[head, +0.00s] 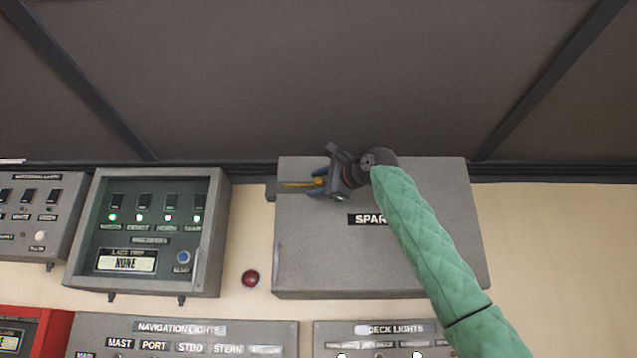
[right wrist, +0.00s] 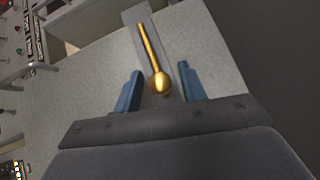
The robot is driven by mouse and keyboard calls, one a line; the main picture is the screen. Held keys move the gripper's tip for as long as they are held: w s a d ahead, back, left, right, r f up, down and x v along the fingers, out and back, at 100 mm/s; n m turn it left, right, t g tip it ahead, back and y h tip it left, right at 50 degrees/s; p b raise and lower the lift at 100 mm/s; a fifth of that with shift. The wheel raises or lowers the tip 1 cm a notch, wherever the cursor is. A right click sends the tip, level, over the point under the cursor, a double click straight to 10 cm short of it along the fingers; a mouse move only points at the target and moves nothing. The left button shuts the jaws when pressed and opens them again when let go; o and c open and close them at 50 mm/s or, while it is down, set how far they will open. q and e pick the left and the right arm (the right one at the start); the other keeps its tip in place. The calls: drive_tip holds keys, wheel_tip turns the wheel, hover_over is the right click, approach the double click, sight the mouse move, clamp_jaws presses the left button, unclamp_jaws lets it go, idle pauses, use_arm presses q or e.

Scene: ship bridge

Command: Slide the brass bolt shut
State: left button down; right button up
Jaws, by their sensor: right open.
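The brass bolt (head: 300,184) lies horizontally near the top left corner of a grey cabinet (head: 330,255) labelled "SPAR...", the rest of the label being hidden by my arm. In the right wrist view the bolt (right wrist: 150,48) is a brass rod with a round knob (right wrist: 159,82) on a grey plate. My right gripper (head: 318,184) is open at the bolt's right end. In the right wrist view its two blue fingers (right wrist: 158,90) stand either side of the knob, with gaps showing on both sides. My left gripper is not in view.
A grey block (head: 270,190) sits at the cabinet's left edge, by the bolt's far end. A panel with green lights (head: 150,235) hangs to the left, and a red button (head: 250,278) is between them. A navigation lights panel (head: 185,335) is below. Dark ceiling panels lie above.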

clamp_jaws()
drive_tip(key=shift+a, duration=0.65)
drive_tip(key=a, duration=0.3)
drive_tip(key=shift+a, duration=0.3)
drive_tip(key=shift+d, duration=0.15)
unclamp_jaws()
drive_tip(key=shift+a, duration=0.25)
